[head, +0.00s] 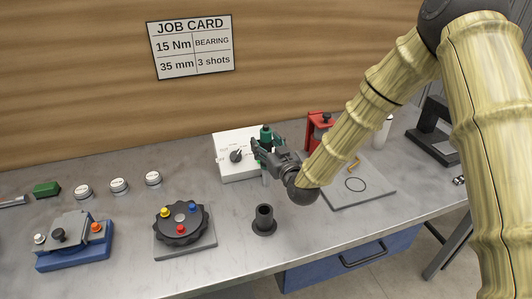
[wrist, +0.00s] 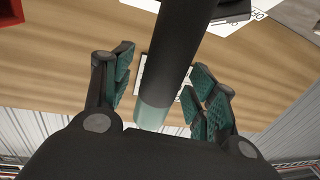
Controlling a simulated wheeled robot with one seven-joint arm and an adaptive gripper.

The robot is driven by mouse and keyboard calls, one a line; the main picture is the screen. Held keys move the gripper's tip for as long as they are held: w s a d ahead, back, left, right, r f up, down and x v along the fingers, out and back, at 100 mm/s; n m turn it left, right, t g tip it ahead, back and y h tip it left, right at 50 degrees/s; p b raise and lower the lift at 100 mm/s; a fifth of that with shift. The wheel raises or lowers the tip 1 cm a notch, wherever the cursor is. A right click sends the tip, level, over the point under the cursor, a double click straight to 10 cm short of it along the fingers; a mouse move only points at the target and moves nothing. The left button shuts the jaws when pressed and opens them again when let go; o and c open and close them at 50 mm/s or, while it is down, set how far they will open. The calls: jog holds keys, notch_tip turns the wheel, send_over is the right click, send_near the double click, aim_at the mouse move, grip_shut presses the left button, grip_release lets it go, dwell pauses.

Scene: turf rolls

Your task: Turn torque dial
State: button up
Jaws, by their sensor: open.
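The white dial panel (head: 240,174) stands at the back of the bench. Its black dial (head: 236,156) has printed marks around it, too small to read. My gripper (head: 262,153) is at the panel's right side, close to the dial but apart from it. In the wrist view my gripper (wrist: 164,85) is open, with its teal-padded fingers on either side of a dark cylinder (wrist: 178,50) with a pale green end. Gaps show on both sides of the cylinder.
The job card (head: 191,46) reads 15 Nm, bearing, 35 mm, 3 shots. A black flanged cup (head: 264,220), a knobbed black wheel (head: 181,224) and a blue fixture (head: 74,241) stand in front. A red device (head: 319,124) and grey plate (head: 370,190) are at the right.

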jog(key=shift+c, duration=0.2)
grip_shut()
jog(key=shift+w, duration=0.1)
jog(key=shift+r, duration=0.15)
